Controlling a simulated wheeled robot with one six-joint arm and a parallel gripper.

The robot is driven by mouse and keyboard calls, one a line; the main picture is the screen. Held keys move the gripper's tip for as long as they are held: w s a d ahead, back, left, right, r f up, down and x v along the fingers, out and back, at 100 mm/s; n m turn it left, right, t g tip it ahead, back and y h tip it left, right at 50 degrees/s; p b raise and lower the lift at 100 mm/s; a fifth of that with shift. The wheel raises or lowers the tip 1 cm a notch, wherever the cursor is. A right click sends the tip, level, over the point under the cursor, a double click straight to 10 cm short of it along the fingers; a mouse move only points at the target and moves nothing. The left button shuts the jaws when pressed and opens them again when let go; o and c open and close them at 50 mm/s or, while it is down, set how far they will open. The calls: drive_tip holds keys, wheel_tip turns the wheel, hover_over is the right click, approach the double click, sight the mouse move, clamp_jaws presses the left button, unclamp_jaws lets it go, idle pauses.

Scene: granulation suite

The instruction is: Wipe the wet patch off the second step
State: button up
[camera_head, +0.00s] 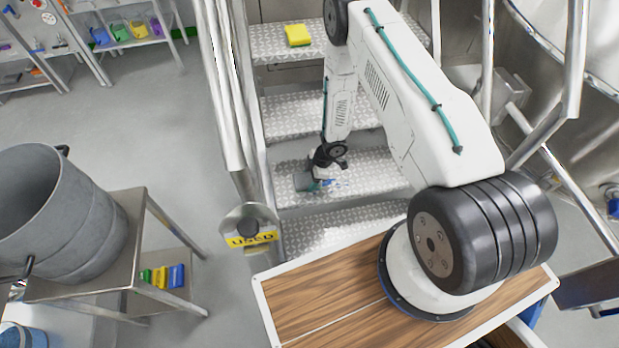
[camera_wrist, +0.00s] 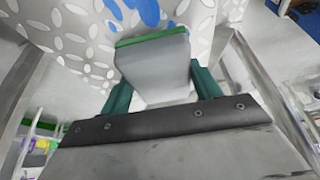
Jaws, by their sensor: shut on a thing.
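My gripper (camera_head: 317,178) is low over the second step (camera_head: 375,172) from the bottom, near its left side. In the wrist view its teal fingers are shut on a grey pad with a green edge (camera_wrist: 155,62). The pad's far edge is against or just above the patterned metal; I cannot tell if it touches. A blue wet patch (camera_wrist: 145,12) shows just beyond the pad, with smaller blue bits to the left. In the head view only a little of the blue patch (camera_head: 334,183) shows beside the gripper; the arm and gripper hide part of the step.
A yellow sponge (camera_head: 297,35) lies on the top visible step. Metal handrails (camera_head: 222,90) flank the stairs. A round holder with a yellow "USED" label (camera_head: 252,239) stands left of them. A steel cart (camera_head: 133,215) carries a grey drum (camera_head: 62,215) and coloured blocks (camera_head: 160,276) below.

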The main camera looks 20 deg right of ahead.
sight(346, 179)
drive_tip(key=shift+f, duration=1)
drive_tip(key=shift+d, duration=0.1)
drive_tip(key=shift+s+d+r, duration=0.1)
drive_tip(key=shift+s+d, duration=0.05)
drive_tip(key=shift+d, duration=0.6)
drive_tip(key=shift+s+d, duration=0.15)
drive_tip(key=shift+d, duration=0.55)
drive_tip(key=shift+s+d, duration=0.4)
drive_tip(key=shift+d, duration=1.7)
drive_tip(key=shift+s+d, duration=0.45)
drive_tip(key=shift+d, duration=1.7)
drive_tip(key=shift+s+d, duration=0.4)
drive_tip(key=shift+d, duration=1.7)
drive_tip(key=shift+w+a, duration=0.5)
drive_tip(key=shift+a, duration=2.15)
drive_tip(key=shift+w+a, duration=0.5)
drive_tip(key=shift+a, duration=2.15)
drive_tip(key=shift+w+a, duration=0.5)
drive_tip(key=shift+a, duration=2.15)
drive_tip(key=shift+w, duration=0.2)
drive_tip(key=shift+s+d, duration=0.15)
drive_tip(key=shift+d, duration=0.75)
drive_tip(key=shift+s+d, duration=0.15)
drive_tip(key=shift+d, duration=0.7)
